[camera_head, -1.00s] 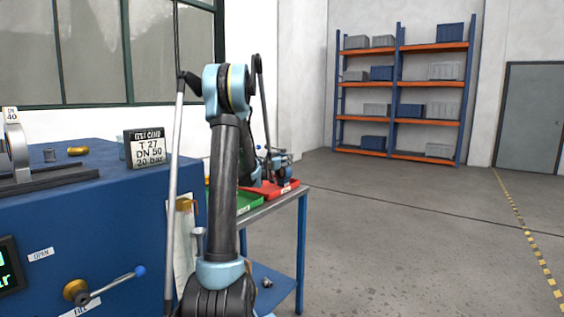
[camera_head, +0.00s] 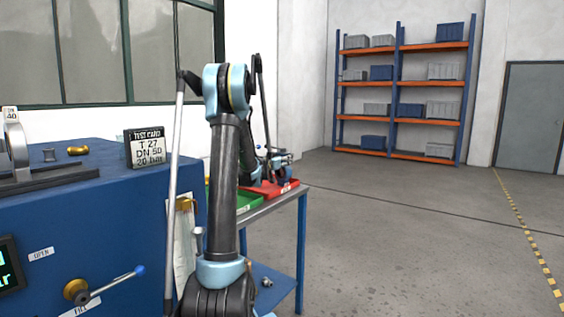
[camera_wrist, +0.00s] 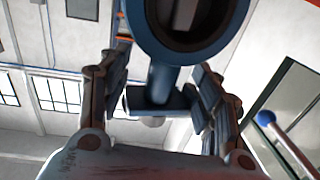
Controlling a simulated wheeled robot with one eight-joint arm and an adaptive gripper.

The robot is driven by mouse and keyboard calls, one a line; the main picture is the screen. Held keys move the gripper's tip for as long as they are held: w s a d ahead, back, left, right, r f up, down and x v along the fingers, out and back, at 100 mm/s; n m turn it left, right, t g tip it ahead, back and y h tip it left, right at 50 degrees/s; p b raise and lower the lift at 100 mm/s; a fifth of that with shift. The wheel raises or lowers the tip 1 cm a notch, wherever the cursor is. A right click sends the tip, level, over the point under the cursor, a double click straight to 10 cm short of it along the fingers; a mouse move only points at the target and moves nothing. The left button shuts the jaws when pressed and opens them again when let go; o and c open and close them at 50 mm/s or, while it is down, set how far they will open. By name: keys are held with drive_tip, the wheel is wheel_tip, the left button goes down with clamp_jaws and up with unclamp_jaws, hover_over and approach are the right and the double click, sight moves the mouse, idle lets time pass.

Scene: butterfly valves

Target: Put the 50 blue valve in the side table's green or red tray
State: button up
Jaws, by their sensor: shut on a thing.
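A blue butterfly valve (camera_wrist: 190,50) fills the top of the wrist view, its ring around a dark disc and its neck pointing down between my fingers. My gripper (camera_wrist: 165,102) is shut on this valve at its neck and flange. In the head view my gripper (camera_head: 272,165) is over the side table, at the red tray (camera_head: 284,185), largely hidden behind my arm. The valve is too small there to tell whether it touches the tray. The green tray (camera_head: 249,203) lies nearer, partly covered by my arm. The valve's size marking is not readable.
The side table (camera_head: 285,204) has blue legs and a lower shelf with a small metal part. The blue test bench (camera_head: 100,215) stands at left with a test card (camera_head: 145,148) and a blue-tipped lever (camera_head: 115,284). Open floor lies at right, before a shelf rack (camera_head: 400,90).

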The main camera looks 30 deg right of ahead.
idle(0.8)
drive_tip(key=o, duration=0.9)
drive_tip(key=shift+o, duration=0.8)
drive_tip(key=shift+a+f, duration=0.1)
idle(0.4)
drive_tip(key=o, duration=0.5)
drive_tip(key=shift+o, duration=0.2)
drive_tip(key=v, duration=1.2)
drive_tip(key=shift+f, duration=0.1)
